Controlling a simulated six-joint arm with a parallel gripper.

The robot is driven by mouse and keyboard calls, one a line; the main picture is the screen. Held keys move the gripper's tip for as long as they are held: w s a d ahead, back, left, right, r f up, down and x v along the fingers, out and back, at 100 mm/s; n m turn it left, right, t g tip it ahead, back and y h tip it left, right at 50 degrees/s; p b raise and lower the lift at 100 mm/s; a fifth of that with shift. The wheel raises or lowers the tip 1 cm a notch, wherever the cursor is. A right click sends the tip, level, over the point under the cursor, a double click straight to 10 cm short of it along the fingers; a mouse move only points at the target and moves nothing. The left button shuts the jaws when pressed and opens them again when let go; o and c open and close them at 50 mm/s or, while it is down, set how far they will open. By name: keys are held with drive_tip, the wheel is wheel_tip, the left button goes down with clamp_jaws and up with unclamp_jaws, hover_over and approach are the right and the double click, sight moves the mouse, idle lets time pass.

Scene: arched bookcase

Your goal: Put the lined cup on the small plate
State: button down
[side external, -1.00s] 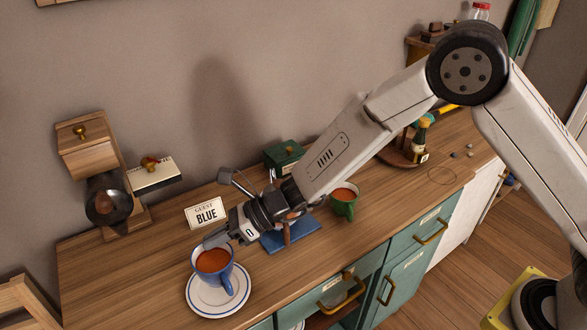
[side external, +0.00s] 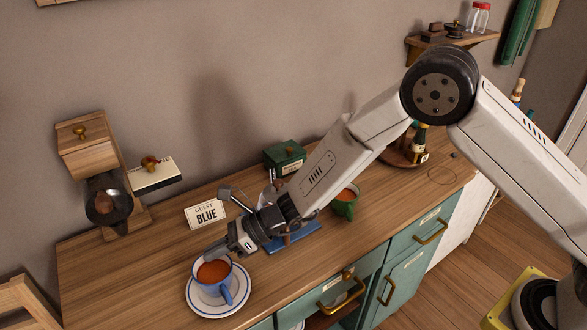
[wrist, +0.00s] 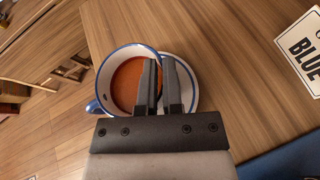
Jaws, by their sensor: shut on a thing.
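The lined cup (side external: 226,286) has a blue outside and handle, a pale inner wall and orange-brown liquid. It is upright over the small white plate with blue rings (side external: 200,305). Whether its base touches the plate is hard to tell. My gripper (side external: 218,247) is shut on the cup's far rim, reaching in from the upper right. In the wrist view, the cup (wrist: 103,80) has a blue rim, and my gripper's fingers (wrist: 162,85) cover its right side. Part of the plate (wrist: 187,80) shows to the right of the cup.
A "Guest Blue" card (side external: 205,214) stands behind the plate. A green cup (side external: 345,207), a blue mat (side external: 300,240) and a green box (side external: 285,157) are to the right, close to my arm. A wooden grinder-like stand (side external: 88,150) is at left. The counter's front edge is near the plate.

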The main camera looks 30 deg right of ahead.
drive_tip(key=shift+f, duration=0.1)
drive_tip(key=c, duration=0.8)
unclamp_jaws()
drive_tip(key=shift+d, duration=0.15)
drive_tip(key=v, duration=1.2)
drive_tip(key=shift+s, duration=0.15)
